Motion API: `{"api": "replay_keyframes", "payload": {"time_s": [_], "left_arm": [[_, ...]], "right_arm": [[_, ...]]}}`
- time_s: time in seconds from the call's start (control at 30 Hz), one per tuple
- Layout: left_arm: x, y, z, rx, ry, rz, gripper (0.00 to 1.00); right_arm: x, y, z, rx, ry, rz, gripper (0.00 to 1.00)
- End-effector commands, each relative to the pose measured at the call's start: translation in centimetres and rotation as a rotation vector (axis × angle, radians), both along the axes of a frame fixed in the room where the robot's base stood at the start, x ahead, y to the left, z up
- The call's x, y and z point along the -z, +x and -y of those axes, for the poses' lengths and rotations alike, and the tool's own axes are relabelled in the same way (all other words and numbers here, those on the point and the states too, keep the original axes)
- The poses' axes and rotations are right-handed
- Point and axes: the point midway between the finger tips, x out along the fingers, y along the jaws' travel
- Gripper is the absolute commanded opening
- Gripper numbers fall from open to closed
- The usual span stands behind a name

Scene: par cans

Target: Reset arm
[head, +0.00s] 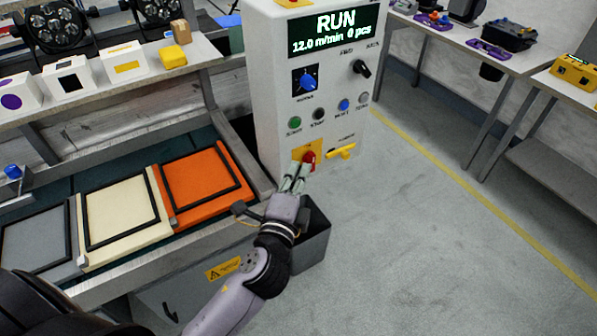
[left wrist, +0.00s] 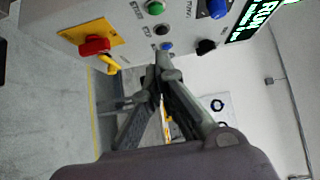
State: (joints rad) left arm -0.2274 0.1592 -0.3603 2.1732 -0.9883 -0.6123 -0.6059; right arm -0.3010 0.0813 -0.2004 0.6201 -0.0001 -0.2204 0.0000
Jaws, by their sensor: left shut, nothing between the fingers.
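My left gripper (head: 296,172) is shut and empty in the head view, its fingertips in front of the lower part of a white control cabinet (head: 270,90), close to a red emergency stop button (head: 310,157) on a yellow plate. I cannot tell whether they touch it. In the left wrist view the closed fingers (left wrist: 160,62) point at the panel, with the red button (left wrist: 95,46) to their left and a blue button (left wrist: 167,47) near the tips. The cabinet's screen (head: 335,30) reads RUN, 12.0 m/min, 0 pcs. My right gripper is not in view.
Left of the cabinet, orange (head: 199,190) and cream (head: 122,218) framed panels lie on a conveyor. A grey bin (head: 314,240) stands below my left gripper. A table with tools (head: 507,36) stands at the right. The floor between is clear.

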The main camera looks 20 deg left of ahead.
Motion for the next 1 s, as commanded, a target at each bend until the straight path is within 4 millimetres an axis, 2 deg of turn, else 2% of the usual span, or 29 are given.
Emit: {"api": "replay_keyframes", "payload": {"time_s": [0.43, 0.5, 0.57, 0.67, 0.7, 0.77, 0.8, 0.87, 0.9, 1.0], "left_arm": [[0.2, 0.1, 0.0, 0.0, -0.001, -0.003, 0.0], [1.2, 0.2, 0.1, 0.004, -0.012, -0.023, 0.0], [3.2, 0.4, 0.2, 0.01, -0.031, -0.06, 0.0], [8.9, 0.7, 0.4, 0.022, -0.092, -0.165, 0.0], [11.8, 0.6, 0.5, 0.024, -0.126, -0.218, 0.0], [16.4, 0.1, 0.5, 0.023, -0.186, -0.304, 0.0], [19.5, -0.4, 0.4, 0.017, -0.229, -0.361, 0.0], [24.0, -1.5, 0.2, 0.002, -0.295, -0.445, 0.0], [26.9, -2.6, 0.1, -0.013, -0.339, -0.499, 0.0], [33.9, -5.8, -0.5, -0.066, -0.457, -0.633, 0.0]], "right_arm": [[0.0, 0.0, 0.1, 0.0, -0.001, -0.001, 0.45], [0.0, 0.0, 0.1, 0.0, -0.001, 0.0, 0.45], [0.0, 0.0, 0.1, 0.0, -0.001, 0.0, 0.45], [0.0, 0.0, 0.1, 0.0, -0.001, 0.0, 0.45], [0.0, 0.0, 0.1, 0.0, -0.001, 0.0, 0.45], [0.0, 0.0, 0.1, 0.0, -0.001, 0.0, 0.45], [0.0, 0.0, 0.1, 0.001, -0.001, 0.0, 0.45], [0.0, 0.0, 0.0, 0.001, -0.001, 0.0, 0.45], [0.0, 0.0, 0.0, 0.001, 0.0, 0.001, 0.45], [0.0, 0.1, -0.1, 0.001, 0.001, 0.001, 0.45]]}}
